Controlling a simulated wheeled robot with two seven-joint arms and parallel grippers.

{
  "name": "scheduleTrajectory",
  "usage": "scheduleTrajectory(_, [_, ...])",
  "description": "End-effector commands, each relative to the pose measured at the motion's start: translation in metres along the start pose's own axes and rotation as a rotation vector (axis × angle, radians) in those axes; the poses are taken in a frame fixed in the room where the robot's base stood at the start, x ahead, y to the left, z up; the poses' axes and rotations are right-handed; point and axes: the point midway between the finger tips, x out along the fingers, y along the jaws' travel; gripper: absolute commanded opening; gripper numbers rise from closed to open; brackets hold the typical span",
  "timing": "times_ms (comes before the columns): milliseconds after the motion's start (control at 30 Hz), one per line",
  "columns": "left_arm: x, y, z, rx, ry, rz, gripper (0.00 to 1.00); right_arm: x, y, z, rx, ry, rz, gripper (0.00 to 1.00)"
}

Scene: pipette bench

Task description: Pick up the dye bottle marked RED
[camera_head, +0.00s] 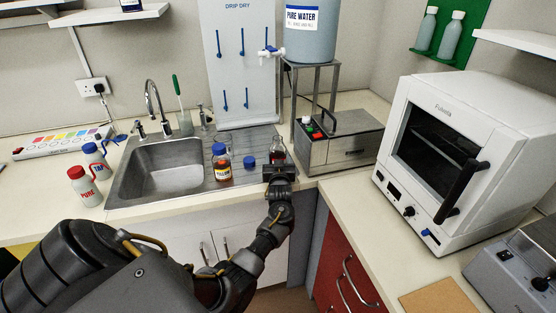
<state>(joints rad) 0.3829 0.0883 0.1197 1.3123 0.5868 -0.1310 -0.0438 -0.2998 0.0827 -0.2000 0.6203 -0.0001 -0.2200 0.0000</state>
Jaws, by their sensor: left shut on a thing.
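My left gripper (279,168) reaches in over the counter's front edge, right of the sink. It is shut on a small glass bottle (278,148) with reddish contents. The bottle stands roughly upright at the drainer's right end; its label is hidden, and I cannot tell whether its base touches the surface. It appears to have no cap. A loose blue cap (249,159) lies on the drainer to its left. No RED label is readable. My right gripper is not in view.
A metal water bath (340,150) stands close to the right of the held bottle. A drying rack (238,65) is behind it, and the sink (165,175) is to the left. PURE (84,188) and TAP (97,162) bottles stand left of the sink. A white oven (440,150) is at right.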

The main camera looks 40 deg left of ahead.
Motion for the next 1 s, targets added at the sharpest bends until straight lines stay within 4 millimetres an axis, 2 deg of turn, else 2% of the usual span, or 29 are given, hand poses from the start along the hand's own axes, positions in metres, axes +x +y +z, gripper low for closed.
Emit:
scheduleTrajectory(267, [0.0,0.0,-0.015,-0.003,0.006,0.0,0.23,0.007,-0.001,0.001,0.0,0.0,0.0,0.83])
scheduleTrajectory(433, [0.0,0.0,-0.031,-0.004,0.006,0.0,0.23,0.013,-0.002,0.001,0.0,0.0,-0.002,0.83])
scheduleTrajectory(1000, [-0.054,-0.015,-0.092,-0.004,0.004,0.001,0.23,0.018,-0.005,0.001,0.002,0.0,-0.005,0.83])
